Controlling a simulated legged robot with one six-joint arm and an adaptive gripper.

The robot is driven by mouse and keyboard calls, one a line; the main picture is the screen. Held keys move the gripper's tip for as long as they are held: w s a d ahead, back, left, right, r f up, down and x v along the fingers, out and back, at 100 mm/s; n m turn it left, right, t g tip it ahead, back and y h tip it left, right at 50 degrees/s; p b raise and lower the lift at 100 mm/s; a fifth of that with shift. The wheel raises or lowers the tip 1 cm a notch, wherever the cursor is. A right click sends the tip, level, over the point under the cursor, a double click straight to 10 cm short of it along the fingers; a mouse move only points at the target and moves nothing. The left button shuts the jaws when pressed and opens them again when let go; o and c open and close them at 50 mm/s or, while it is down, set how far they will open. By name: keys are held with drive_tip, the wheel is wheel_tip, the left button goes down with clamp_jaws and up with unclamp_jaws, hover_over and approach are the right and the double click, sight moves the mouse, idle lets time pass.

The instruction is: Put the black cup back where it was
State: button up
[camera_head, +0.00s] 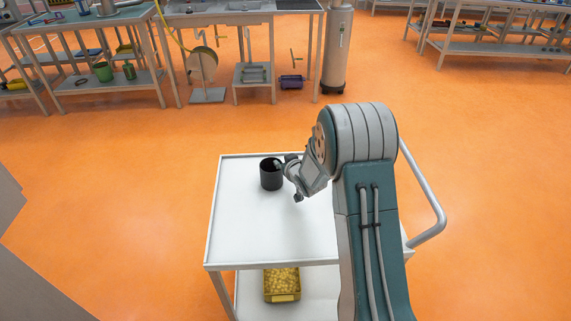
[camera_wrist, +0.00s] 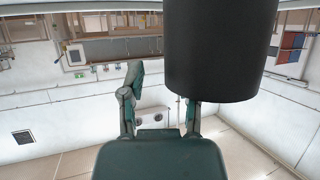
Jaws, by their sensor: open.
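The black cup (camera_head: 271,175) stands upright on the white top of a trolley (camera_head: 237,230), toward its far side in the head view. My gripper (camera_head: 293,178) is open just right of the cup. In the wrist view the cup (camera_wrist: 220,50) looms large at the upper right and hides the tip of the right finger. The left finger of my gripper (camera_wrist: 160,95) shows clear of it. The cup is not centred between the fingers. I cannot tell whether a finger touches it.
My arm covers the trolley's right part. A handle (camera_head: 428,195) runs along that side. The front and left of the trolley top are bare. Workbenches (camera_head: 225,18) and a grey cylinder (camera_head: 337,50) stand beyond open orange floor.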

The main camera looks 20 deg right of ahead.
drive_tip(key=s+d+r+m+g+h, duration=0.2)
drive_tip(key=s+r+g+h, duration=0.1)
drive_tip(key=s+r, duration=1.7)
drive_tip(key=s+a+r+g, duration=0.1)
drive_tip(key=s+a+g, duration=0.1)
drive_tip(key=s, duration=0.8)
drive_tip(key=s+a+r+g+y, duration=0.1)
drive_tip(key=s+a+g, duration=0.1)
drive_tip(key=s, duration=0.9)
drive_tip(key=shift+s+a, duration=0.2)
drive_tip(key=shift+a, duration=0.4)
